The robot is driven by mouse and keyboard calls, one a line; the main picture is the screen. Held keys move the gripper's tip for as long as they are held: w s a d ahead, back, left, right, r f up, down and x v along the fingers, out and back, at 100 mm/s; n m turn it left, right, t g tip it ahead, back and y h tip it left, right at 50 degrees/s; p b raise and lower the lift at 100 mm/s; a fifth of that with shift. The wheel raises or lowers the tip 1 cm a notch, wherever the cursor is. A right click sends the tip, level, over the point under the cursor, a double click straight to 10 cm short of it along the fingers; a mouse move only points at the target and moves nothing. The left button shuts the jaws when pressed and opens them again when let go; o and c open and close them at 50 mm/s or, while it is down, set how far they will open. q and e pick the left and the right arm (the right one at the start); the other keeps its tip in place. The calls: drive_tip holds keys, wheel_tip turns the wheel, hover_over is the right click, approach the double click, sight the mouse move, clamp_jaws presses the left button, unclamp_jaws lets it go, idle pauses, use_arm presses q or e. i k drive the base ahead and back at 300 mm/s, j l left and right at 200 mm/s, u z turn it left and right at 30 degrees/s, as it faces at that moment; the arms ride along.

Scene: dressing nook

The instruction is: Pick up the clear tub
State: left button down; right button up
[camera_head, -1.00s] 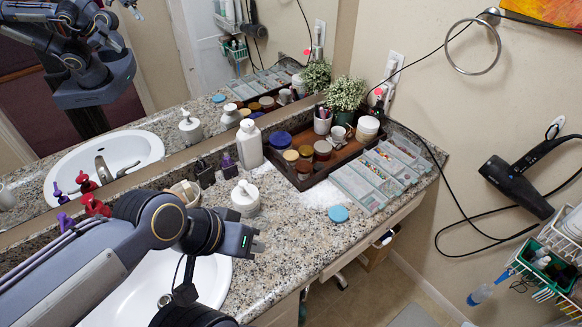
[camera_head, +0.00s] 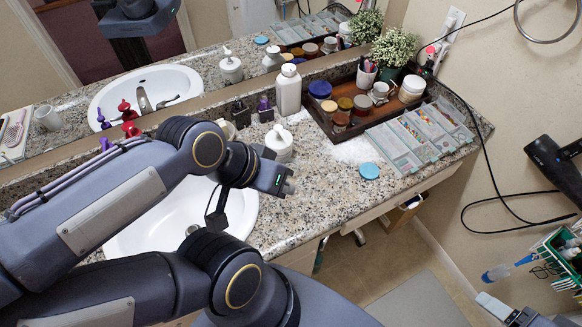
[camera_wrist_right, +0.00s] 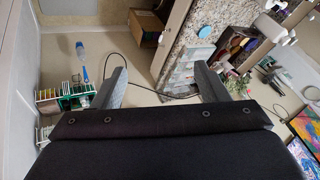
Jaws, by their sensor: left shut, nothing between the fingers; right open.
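No tub stands out clearly by itself. Low clear plastic boxes with small items (camera_head: 419,135) stand side by side on the counter, right of the wooden tray. A round blue lid-like disc (camera_head: 369,171) lies before them; I cannot tell whether a clear tub is beneath it. The disc also shows in the right wrist view (camera_wrist_right: 205,31). My left gripper (camera_head: 287,185) is shut and empty over the counter by the sink, left of the disc. My right gripper (camera_wrist_right: 162,84) is open and empty, fingers pointing toward the counter end and wall, apart from everything.
A dark wooden tray (camera_head: 318,112) with jars and cups stands at the back. A white bottle (camera_head: 288,91) and a white pump jar (camera_head: 279,142) stand near my left gripper. A hair dryer (camera_head: 556,165) and its cord hang on the right wall.

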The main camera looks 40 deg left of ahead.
sight(287, 160)
drive_tip(key=u, duration=1.3)
drive_tip(key=l+u, duration=0.25)
drive_tip(key=u, duration=0.15)
drive_tip(key=i+l+u, duration=0.1)
drive_tip(key=l+u, duration=0.15)
drive_tip(key=u, duration=0.2)
drive_tip(key=l+u, duration=0.25)
drive_tip(key=u, duration=0.15)
